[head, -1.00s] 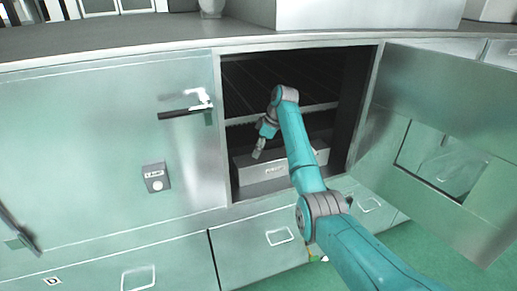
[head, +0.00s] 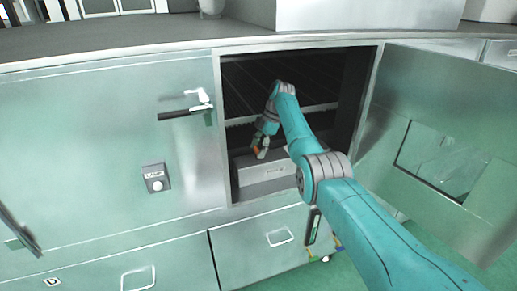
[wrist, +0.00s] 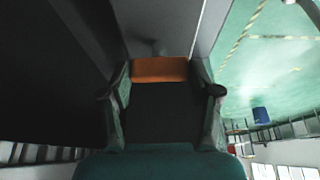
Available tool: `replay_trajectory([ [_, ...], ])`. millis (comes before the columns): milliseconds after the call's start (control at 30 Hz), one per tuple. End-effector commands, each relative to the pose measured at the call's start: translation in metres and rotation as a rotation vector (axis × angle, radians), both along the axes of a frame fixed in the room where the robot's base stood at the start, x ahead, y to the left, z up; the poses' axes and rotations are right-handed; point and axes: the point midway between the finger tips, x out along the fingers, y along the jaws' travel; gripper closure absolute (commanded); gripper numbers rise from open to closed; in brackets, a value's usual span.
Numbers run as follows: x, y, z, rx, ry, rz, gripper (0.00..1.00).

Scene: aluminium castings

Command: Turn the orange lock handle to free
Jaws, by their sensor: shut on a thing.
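The orange lock handle (wrist: 160,69) spans the gap between my fingertips in the wrist view, in front of a grey surface. My gripper (wrist: 160,78) is shut on it, with one finger on each side. In the head view my gripper (head: 260,147) is inside the open cabinet compartment, just above the grey box front (head: 262,172). Only a small bit of orange shows there between the fingers. How far the handle is turned cannot be told.
The compartment's open door (head: 440,105) stands out to the right. A closed door (head: 95,150) with a black lever handle (head: 183,113) is on the left. Drawers (head: 265,245) lie below. Green floor shows at the lower right.

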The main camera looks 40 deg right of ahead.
Motion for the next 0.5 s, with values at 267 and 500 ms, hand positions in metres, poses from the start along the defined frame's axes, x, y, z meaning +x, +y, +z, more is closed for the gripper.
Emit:
replay_trajectory([
  [267, -0.0004, -0.0004, -0.0008, -0.001, 0.001, 0.006, 0.72],
  [500, -0.0003, -0.0004, -0.0006, -0.001, 0.001, 0.004, 0.12],
])
